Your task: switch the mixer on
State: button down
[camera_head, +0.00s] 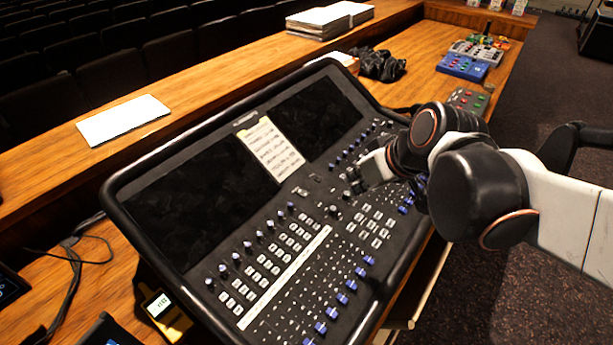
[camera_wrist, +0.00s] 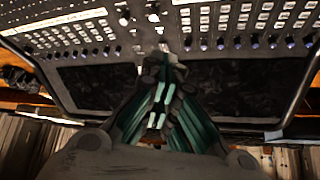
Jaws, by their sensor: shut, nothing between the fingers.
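The mixer (camera_head: 365,272) is a large black console with two dark screens, one on the left (camera_head: 195,180) and one on the right (camera_head: 318,112). Its panel carries rows of knobs, pale buttons and blue faders, and it also shows in the wrist view (camera_wrist: 95,32). My gripper (camera_head: 352,183) is shut and empty over the upper middle of the panel, below the right screen. In the wrist view my gripper (camera_wrist: 162,62) points at knobs and buttons by the screen edge. I cannot tell whether it touches them. No power switch can be made out.
A paper list (camera_head: 268,150) lies between the screens. A white sheet (camera_head: 122,119) and a paper stack (camera_head: 322,21) lie on the wooden ledge. A black crumpled thing (camera_head: 380,65) and a blue box (camera_head: 462,67) are on the desk beyond.

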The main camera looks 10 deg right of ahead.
jog(key=w+a+f+n+y, duration=0.1)
jog(key=w+n, duration=0.1)
jog(key=w, duration=0.3)
jog(key=w+a+f+n+y, duration=0.1)
jog(key=w+f+n+y, duration=0.1)
jog(key=w, duration=0.3)
jog(key=shift+a+f+n, duration=0.3)
jog(key=shift+a+n, duration=0.1)
jog(key=shift+f, duration=0.1)
jog(key=b, duration=0.4)
send_over(309, 198)
notch_tip(309, 198, down, 7)
notch_tip(309, 198, down, 2)
jog(key=shift+w+a+f+b, duration=0.15)
jog(key=shift+f+b, duration=0.1)
jog(key=shift+b, duration=0.3)
jog(key=shift+f+b, duration=0.35)
jog(key=shift+f, duration=0.4)
